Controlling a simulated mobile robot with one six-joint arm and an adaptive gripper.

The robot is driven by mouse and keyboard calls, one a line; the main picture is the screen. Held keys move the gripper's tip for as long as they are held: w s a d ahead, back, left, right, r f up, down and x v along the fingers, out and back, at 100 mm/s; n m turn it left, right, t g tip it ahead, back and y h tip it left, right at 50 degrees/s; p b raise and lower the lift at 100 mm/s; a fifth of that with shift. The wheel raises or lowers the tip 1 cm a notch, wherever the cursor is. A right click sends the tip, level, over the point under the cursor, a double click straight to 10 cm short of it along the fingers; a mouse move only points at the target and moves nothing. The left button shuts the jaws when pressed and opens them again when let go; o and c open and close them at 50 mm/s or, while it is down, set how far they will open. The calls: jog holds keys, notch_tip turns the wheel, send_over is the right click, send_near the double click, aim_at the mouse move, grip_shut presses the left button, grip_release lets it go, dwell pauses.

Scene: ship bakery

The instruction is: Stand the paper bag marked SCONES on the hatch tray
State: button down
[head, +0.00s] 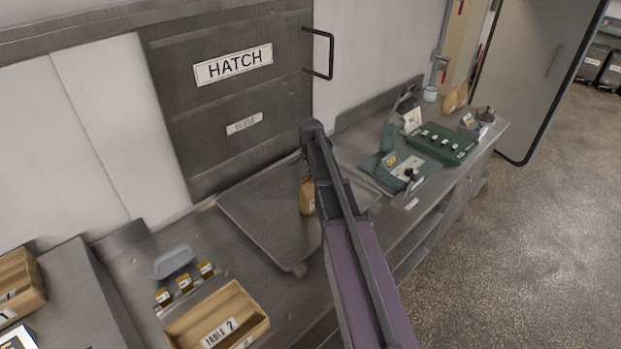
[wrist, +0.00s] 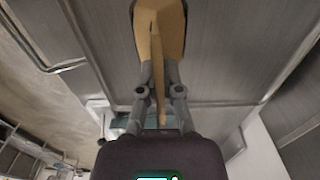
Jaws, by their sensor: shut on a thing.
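A tan paper bag (head: 307,196) shows beside my arm in the head view, over the hatch tray or on it. I cannot tell whether its base touches the tray. In the wrist view the bag (wrist: 159,35) is between the two fingers of my gripper (wrist: 159,70), which is shut on it. My arm hides part of the bag and the gripper in the head view. No SCONES marking can be read. The hatch tray (head: 255,215) is a flat grey metal sheet below the hatch (head: 230,95), otherwise bare where I see it.
A wooden TABLE 2 box (head: 218,318), several small labelled jars (head: 184,283) and a grey-blue dish (head: 173,262) stand left of the tray. Right of it are a green board (head: 402,175) and a green rack (head: 440,143). A handle (head: 330,55) juts from the hatch.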

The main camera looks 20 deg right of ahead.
jog(key=shift+f, duration=0.15)
jog(key=c, duration=0.8)
grip_release()
jog(key=shift+r, duration=0.25)
notch_tip(320, 180, up, 12)
jog(key=p, duration=1.2)
jog(key=shift+s, duration=0.1)
jog(key=s+a+n, duration=0.6)
jog(key=s+a, duration=0.2)
jog(key=s, duration=0.3)
jog(key=s+a+n, duration=0.7)
jog(key=s, duration=0.5)
jog(key=shift+s+a+n, duration=0.3)
jog(key=shift+a, duration=0.1)
jog(key=shift+f, duration=0.15)
